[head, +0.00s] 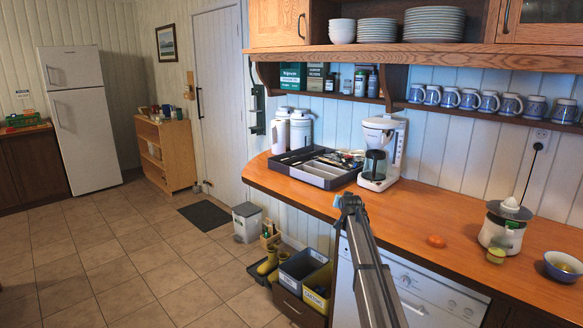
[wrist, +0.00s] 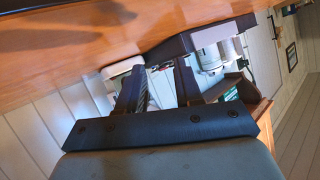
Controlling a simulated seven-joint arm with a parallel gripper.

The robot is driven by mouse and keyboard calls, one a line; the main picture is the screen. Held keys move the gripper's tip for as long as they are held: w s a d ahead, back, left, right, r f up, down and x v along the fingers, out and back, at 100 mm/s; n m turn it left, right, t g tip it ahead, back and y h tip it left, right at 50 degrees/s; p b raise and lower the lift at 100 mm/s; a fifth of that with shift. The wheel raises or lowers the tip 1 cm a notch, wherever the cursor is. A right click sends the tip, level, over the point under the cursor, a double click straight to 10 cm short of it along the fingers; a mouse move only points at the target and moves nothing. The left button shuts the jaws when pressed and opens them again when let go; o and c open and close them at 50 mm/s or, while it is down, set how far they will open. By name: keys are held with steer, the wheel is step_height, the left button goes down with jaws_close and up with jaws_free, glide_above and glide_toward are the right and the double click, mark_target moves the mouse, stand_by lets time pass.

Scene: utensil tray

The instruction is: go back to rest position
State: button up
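The dark utensil tray (head: 322,178) sits on the wooden counter, left of the coffee maker, with several utensils in its compartments. My gripper (head: 346,202) is at the upper end of my arm, in front of the counter edge and apart from the tray as far as I can tell. In the wrist view, tilted and nearly upside down, the two dark fingers of my gripper (wrist: 158,68) are spread, with nothing visible between them. The tray (wrist: 200,35) appears there as a dark block beyond the fingertips.
A white coffee maker (head: 382,150) and two white canisters (head: 290,130) stand by the tray. A citrus juicer (head: 503,225), an orange fruit (head: 436,241) and a bowl (head: 563,266) are farther right. The counter middle is mostly clear.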

steer(key=s+a+f+n+t+y, duration=0.2)
steer(key=s+a+f+n, duration=0.15)
steer(key=a+f, duration=0.55)
steer(key=s+d+f+g+h, duration=0.1)
steer(key=s+f+g, duration=0.3)
steer(key=s+f, duration=1.05)
steer(key=s+d+f+g, duration=0.1)
steer(key=s+f+g, duration=0.4)
steer(key=s+f, duration=1)
steer(key=s+d+f+g, duration=0.1)
steer(key=s+f+g, duration=0.2)
steer(key=s+f, duration=0.75)
steer(key=s+f+g, duration=0.1)
steer(key=s+g, duration=0.2)
steer(key=s, duration=1)
steer(key=s+d+f+g, duration=0.1)
steer(key=s+f+g, duration=0.1)
steer(key=s, duration=1.1)
steer(key=s+d+f+g, duration=0.1)
steer(key=s+g, duration=0.3)
steer(key=s, duration=1)
steer(key=shift+f+g, duration=0.4)
steer(key=shift+f, duration=0.35)
